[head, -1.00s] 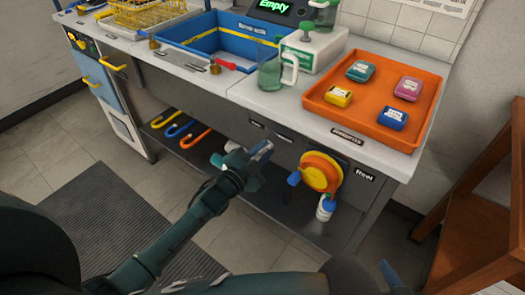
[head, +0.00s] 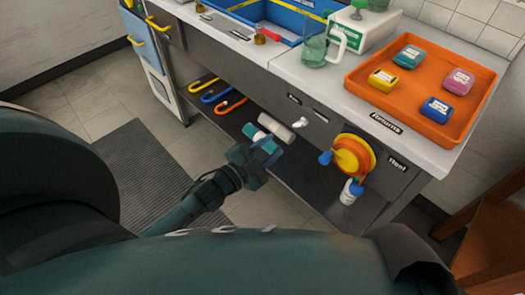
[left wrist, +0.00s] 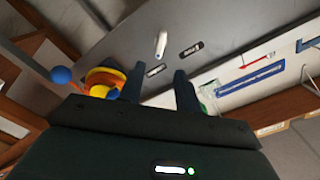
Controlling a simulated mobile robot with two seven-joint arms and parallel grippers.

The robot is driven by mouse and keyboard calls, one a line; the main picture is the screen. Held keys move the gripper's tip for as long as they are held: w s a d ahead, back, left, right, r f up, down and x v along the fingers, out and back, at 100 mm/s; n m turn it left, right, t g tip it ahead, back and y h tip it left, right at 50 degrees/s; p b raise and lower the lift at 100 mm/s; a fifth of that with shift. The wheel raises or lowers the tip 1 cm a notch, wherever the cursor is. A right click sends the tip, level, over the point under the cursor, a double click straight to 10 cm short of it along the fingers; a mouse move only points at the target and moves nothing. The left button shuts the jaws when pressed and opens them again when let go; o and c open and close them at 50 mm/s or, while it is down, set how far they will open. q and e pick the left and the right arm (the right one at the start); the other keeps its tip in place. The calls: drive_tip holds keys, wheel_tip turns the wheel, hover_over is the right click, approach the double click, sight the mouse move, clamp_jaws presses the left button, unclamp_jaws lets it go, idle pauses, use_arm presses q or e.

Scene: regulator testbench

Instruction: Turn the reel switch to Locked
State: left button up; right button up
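The reel (head: 354,158), a yellow and orange disc with blue knobs, is mounted on the bench front beside a plate reading "Reel". A small white lever (head: 300,122), probably the switch, sticks out of the front panel left of the reel, near two dark label plates. In the left wrist view the white lever (left wrist: 161,44) lies ahead of the fingers, between the two plates, whose lettering is too small to read. My left gripper (head: 266,152) is below and left of the lever, apart from it. Its fingers (left wrist: 159,88) are spread and empty. My right gripper is out of view.
An orange tray (head: 455,122) with several small coloured packs and a green mug (head: 314,51) stand on the bench top. Coloured hooks (head: 216,96) and pale cylinders (head: 277,128) are under the bench. A brown wooden stand (head: 490,220) is at the right.

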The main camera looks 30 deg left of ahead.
use_arm(q)
drive_tip(key=v, duration=0.2)
drive_tip(key=shift+s+a, duration=0.1)
drive_tip(key=shift+s, duration=0.25)
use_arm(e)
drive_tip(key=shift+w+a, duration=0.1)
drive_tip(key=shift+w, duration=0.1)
